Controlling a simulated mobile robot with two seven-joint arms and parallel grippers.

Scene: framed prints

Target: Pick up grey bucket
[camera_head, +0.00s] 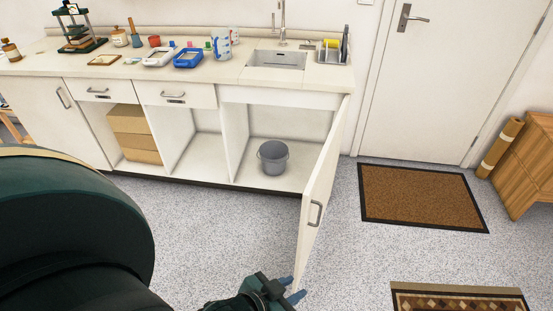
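The grey bucket (273,160) stands upright on the floor of the open cabinet compartment under the sink. Its handle shows at the rim, and nothing covers it. The white cabinet door (318,190) on its right is swung open toward me. My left gripper (292,289) is low in the picture, in front of the cabinet and apart from the bucket, close by the door's lower edge in the picture. Its two bluish fingers are apart with nothing between them. My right gripper is not in view.
Cardboard boxes (134,135) fill the left compartment; the middle one is empty. The counter (225,72) holds a sink (276,59), blue and white trays, jugs and a press. A brown doormat (420,197) and patterned rug (460,300) lie at right. Speckled floor before the cabinet is clear.

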